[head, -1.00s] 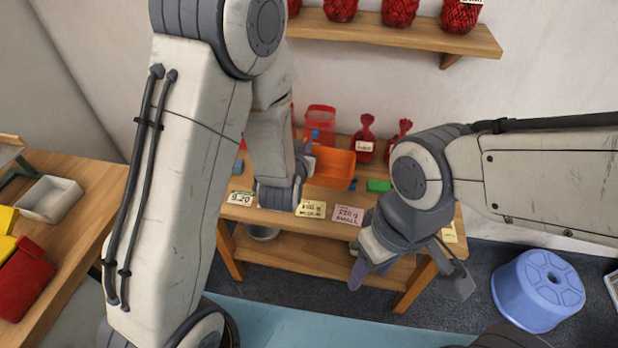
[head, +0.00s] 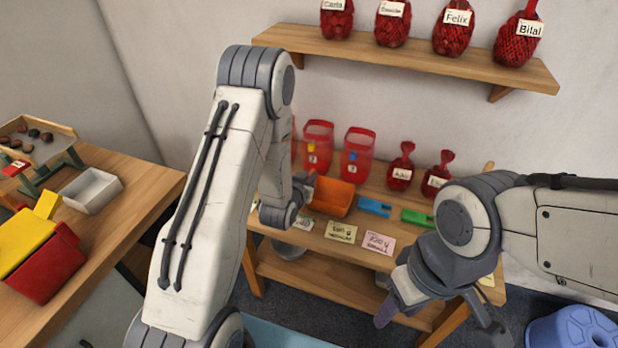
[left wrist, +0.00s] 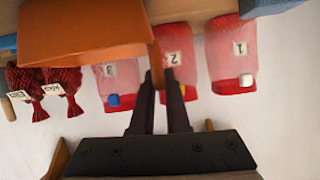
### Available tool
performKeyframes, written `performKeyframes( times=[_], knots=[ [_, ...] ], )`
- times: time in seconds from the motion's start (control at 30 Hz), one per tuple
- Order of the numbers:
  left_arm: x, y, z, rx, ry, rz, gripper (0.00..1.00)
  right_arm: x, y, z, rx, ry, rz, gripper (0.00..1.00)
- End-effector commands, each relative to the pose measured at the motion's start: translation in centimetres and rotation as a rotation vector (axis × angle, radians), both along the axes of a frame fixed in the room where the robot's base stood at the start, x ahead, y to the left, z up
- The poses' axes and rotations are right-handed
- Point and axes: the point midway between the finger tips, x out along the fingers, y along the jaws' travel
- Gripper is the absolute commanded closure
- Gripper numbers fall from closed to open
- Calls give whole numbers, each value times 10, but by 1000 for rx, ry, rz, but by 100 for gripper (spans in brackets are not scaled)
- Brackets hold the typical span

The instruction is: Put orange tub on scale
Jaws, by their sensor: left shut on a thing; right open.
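The orange tub (head: 333,196) is over or on the bench on the far side, right of my left forearm. I cannot tell whether it touches the bench top. My left gripper (head: 304,189) is shut on the tub's wall; in the left wrist view the fingers (left wrist: 160,96) pinch the edge of the orange tub (left wrist: 85,38). My right gripper (head: 440,318) is open and empty, in front of the bench's right part. I cannot make out a scale; my left arm hides part of the bench.
Red clear bins (head: 317,146), tied red net bags (head: 401,166), a blue block (head: 374,206), a green block (head: 417,217) and price cards (head: 341,232) are on the bench. A shelf (head: 420,62) above holds named bags. A left table (head: 128,220) holds tubs and a white tray (head: 91,190).

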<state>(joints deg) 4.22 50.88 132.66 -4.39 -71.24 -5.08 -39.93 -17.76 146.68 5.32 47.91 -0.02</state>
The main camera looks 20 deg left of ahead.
Motion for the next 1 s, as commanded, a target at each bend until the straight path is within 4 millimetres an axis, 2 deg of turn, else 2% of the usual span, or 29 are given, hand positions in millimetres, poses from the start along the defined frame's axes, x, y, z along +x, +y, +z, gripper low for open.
performKeyframes(
  times=[0.17,0.2,0.23,0.27,0.67,0.77,0.93,0.97,1.0],
  knots=[
    [0,-1,0,1,0,-1,100,0,0,0,0,0,0,50],
    [0,-1,0,1,1,-1,72,0,0,0,0,0,0,50],
    [0,-1,0,1,1,-1,60,0,0,0,0,0,0,50],
    [0,-1,0,1,1,-1,57,0,0,0,0,0,0,50],
    [-6,-1,3,1,0,-1,57,0,0,1,0,0,0,50],
    [-19,0,9,1,2,-1,57,0,0,2,0,0,0,50],
    [-55,0,23,0,4,-2,57,0,0,3,0,0,0,50],
    [-61,0,27,1,3,-1,57,0,0,5,0,0,0,50],
    [-62,-1,32,0,7,-2,57,0,0,20,-1,1,0,50]
  ],
)
